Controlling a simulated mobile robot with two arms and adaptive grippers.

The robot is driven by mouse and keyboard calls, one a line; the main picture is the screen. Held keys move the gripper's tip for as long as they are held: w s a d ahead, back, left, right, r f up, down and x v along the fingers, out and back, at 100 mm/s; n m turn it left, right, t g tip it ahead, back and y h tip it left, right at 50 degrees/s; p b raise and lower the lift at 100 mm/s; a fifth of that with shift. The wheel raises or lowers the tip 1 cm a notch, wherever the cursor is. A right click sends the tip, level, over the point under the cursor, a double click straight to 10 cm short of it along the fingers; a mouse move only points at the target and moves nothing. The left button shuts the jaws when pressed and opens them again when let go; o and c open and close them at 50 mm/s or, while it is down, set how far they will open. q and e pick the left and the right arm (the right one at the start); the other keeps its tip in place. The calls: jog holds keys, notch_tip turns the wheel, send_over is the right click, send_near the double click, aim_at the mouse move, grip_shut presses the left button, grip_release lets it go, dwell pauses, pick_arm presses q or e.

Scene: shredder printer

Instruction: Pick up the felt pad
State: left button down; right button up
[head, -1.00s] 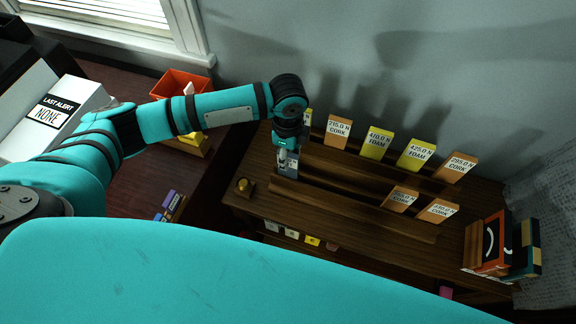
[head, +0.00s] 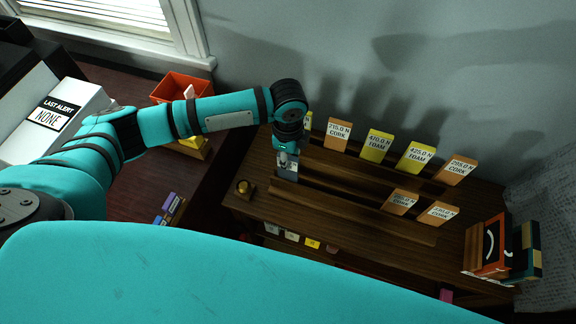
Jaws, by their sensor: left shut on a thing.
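A grey pad (head: 287,176), which looks like the felt pad, stands at the left end of the front slot of the wooden rack (head: 345,205). My left gripper (head: 287,163) reaches down over it from above and is shut on it. The gripper hides the pad's upper part and most of its label. I cannot tell whether the pad's lower edge still touches the slot. My right gripper is not in view.
Cork pads (head: 338,133) and yellow foam pads (head: 377,145) stand in the rear slot; another yellow pad is partly hidden behind my wrist. Two cork pads (head: 401,201) share the front slot. A brass button (head: 243,187) sits left; boxes (head: 488,246) stand right.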

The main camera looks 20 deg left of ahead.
pick_arm(q)
notch_tip(320, 180, up, 10)
jog(key=shift+r, duration=0.15)
dwell(0.3)
